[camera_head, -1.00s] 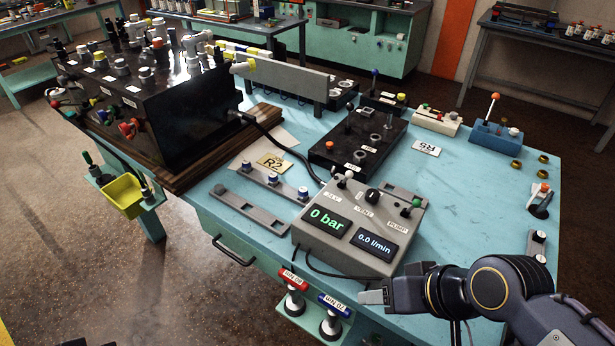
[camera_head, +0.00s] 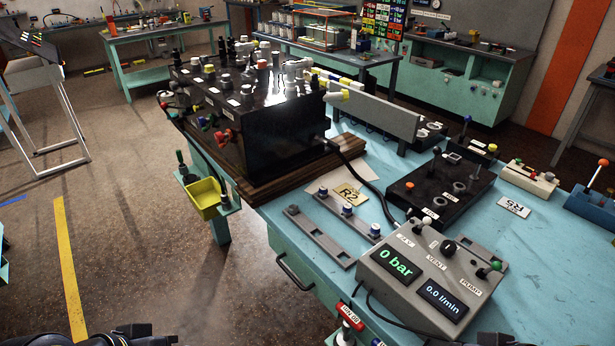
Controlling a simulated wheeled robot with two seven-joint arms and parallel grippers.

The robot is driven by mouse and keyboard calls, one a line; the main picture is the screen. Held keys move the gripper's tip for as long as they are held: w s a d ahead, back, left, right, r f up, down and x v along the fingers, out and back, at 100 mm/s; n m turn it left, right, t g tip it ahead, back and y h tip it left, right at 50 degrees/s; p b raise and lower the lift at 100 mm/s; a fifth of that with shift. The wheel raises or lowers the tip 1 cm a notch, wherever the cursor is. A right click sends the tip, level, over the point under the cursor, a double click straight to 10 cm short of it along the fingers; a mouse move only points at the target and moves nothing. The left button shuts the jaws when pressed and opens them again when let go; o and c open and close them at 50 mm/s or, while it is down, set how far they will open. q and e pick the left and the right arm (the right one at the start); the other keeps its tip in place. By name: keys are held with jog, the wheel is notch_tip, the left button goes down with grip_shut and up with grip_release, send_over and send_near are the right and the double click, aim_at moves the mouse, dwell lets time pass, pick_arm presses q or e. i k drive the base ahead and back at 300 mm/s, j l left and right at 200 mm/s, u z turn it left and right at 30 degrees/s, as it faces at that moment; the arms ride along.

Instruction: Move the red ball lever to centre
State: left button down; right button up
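Several red or orange knobs show, and I cannot tell for sure which is the red ball lever. An orange-red ball lever (camera_head: 603,163) stands tilted on a blue block at the right edge. An orange knob (camera_head: 409,187) is on the black valve panel (camera_head: 440,190). Red handles (camera_head: 225,137) are on the side of the black manifold box. My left gripper (camera_head: 150,336) is partly in view at the bottom left, away from the bench. My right gripper (camera_head: 440,341) is mostly cut off below the grey gauge box. Neither touches a lever.
The grey gauge box (camera_head: 425,277) reads 0 bar and 0.0 l/min. A black hose runs from the manifold box (camera_head: 275,135) across the bench (camera_head: 520,265). A yellow bin (camera_head: 203,198) hangs off the bench's left side. The floor at left is open.

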aim_at(164, 106)
jog(key=i+j+z, duration=0.1)
jog(key=j, duration=0.25)
jog(key=i+j+z, duration=0.15)
jog(key=i+j, duration=0.2)
jog(key=i+j+z, duration=0.1)
jog(key=j, duration=0.3)
jog(key=i+j+z, duration=0.1)
jog(key=i+j, duration=0.15)
jog(key=j, duration=0.15)
jog(key=i+j+z, duration=0.1)
jog(key=j, duration=0.35)
jog(key=i+j+z, duration=0.15)
jog(key=j, duration=0.25)
jog(key=i+j+z, duration=0.1)
jog(key=j, duration=0.35)
jog(key=i+j+z, duration=0.1)
jog(key=j, duration=0.35)
jog(key=i, duration=0.1)
